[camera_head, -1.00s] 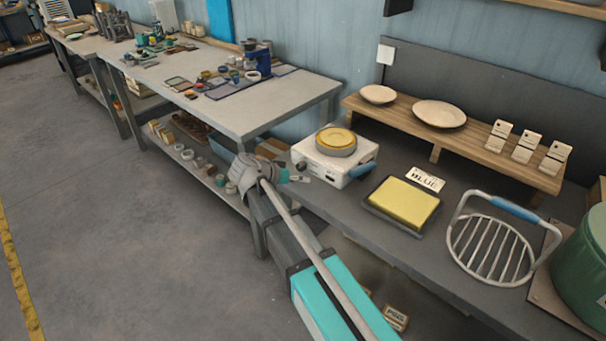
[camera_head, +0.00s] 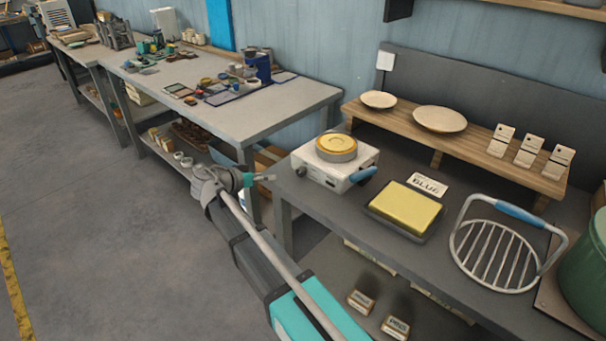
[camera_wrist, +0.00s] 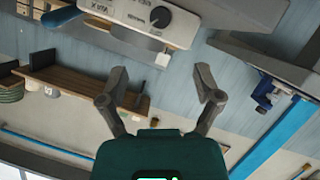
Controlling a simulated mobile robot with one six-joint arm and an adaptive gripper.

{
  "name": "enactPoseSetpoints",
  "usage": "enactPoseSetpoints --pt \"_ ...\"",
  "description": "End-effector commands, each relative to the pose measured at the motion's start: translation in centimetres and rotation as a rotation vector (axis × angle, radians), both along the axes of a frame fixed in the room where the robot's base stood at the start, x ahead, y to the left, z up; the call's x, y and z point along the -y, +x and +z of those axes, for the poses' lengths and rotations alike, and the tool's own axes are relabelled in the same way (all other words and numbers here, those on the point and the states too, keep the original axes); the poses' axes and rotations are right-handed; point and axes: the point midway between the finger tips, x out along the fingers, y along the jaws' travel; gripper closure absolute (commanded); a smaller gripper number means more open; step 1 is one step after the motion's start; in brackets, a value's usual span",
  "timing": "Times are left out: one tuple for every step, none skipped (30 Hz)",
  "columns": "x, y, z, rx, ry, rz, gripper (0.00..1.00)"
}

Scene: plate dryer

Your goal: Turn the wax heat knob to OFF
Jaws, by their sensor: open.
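The wax heater (camera_head: 335,172) is a white box with a round pot of yellow wax on top, at the left end of the dark bench. Its dark round heat knob (camera_wrist: 160,17) shows on the front panel at the top of the wrist view, which appears upside down. The knob's setting is too small to read. My gripper (camera_head: 262,178) is left of the heater, just off the bench end and apart from it. In the wrist view my gripper (camera_wrist: 161,78) has its fingers spread, with nothing between them and the knob beyond the tips.
A blue handle (camera_head: 362,175) sticks out from the heater's right side. A yellow slab (camera_head: 405,205) in a dark tray, a BLUE label (camera_head: 427,185) and a wire rack (camera_head: 497,255) are on the bench. A grey table (camera_head: 240,115) stands behind my arm. Open floor lies left.

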Motion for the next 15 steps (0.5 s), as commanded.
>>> enactPoseSetpoints --pt "0.2 0.2 -0.2 0.0 0.0 0.0 0.17" --pt "0.3 0.3 -0.3 0.0 0.0 0.0 0.17" --pt "0.5 0.5 -0.4 0.0 0.0 0.0 0.17" --pt "0.7 0.7 -0.5 0.0 0.0 0.0 0.17" --pt "0.9 0.9 -0.6 -0.001 0.001 0.0 0.17" --pt "1.2 1.1 -0.8 -0.001 0.0 -0.001 0.17" --pt "1.5 1.3 -1.0 0.0 0.001 -0.002 0.17" --pt "1.8 1.6 -1.1 -0.001 -0.001 -0.002 0.17" --pt "2.1 1.9 -1.3 -0.001 -0.001 -0.002 0.17" --pt "2.4 2.2 -1.5 -0.001 0.0 -0.001 0.17" --pt "2.7 2.5 -1.6 -0.001 0.0 -0.001 0.17" --pt "3.1 2.9 -1.8 -0.001 -0.001 -0.002 0.17" --pt "3.5 3.1 -2.0 -0.001 0.0 -0.003 0.17" --pt "3.8 3.4 -2.2 -0.001 0.0 -0.003 0.17" --pt "4.2 3.8 -2.4 -0.001 -0.001 -0.002 0.17"
